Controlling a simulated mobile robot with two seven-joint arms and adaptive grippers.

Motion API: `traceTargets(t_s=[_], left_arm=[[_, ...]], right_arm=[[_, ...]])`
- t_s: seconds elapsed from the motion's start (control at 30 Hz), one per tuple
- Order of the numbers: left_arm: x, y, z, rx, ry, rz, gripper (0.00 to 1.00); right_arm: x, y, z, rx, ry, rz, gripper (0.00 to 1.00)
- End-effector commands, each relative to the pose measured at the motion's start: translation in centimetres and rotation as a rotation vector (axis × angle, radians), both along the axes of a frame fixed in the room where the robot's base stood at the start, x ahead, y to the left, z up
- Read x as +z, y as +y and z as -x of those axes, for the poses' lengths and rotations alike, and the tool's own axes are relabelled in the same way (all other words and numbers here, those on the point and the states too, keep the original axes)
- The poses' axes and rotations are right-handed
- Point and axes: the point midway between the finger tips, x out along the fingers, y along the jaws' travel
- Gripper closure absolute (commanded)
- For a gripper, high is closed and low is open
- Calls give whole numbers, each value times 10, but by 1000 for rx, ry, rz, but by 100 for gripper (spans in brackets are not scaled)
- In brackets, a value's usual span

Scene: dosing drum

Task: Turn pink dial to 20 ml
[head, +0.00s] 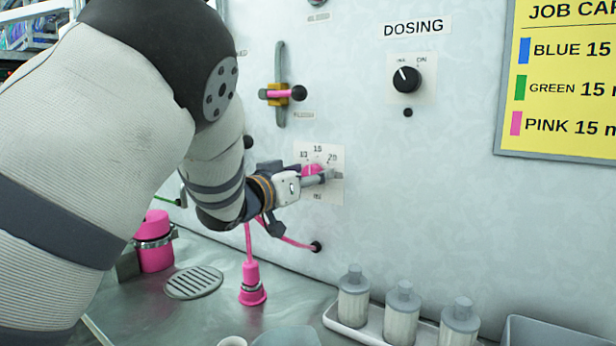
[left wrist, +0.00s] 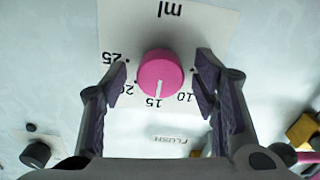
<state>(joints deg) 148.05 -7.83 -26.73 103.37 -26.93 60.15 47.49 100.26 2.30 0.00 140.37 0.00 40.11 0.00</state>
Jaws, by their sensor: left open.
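The pink dial (head: 310,169) sits on a white scale plate (head: 333,190) on the wall panel, partly hidden behind my left gripper (head: 318,176) in the head view. In the left wrist view the round pink dial (left wrist: 160,76) shows upside down, with its white pointer line at the 15 mark. The marks 10, 20 and 25 also show. My left gripper (left wrist: 162,72) is open, with one finger on each side of the dial. Gaps show between the fingers and the dial. My right gripper is not in view.
A black DOSING knob (head: 407,79) and a lever with a pink band (head: 281,94) are on the panel. A job card (head: 560,75) hangs at right, reading PINK 15.

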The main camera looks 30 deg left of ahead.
Motion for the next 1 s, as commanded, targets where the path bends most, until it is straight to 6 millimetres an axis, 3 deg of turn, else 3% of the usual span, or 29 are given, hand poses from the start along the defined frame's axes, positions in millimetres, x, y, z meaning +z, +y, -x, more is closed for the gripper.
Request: traceTargets(t_s=[0.03,0.2,0.27,0.67,1.0], left_arm=[[0,0,0,0,0,0,45],[0,0,0,0,0,0,84],[0,0,0,0,0,0,94],[0,0,0,0,-10,-73,94],[0,0,0,0,-46,-337,94]], right_arm=[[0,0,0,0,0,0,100],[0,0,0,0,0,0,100],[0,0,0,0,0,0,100],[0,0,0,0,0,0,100],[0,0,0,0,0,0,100]])
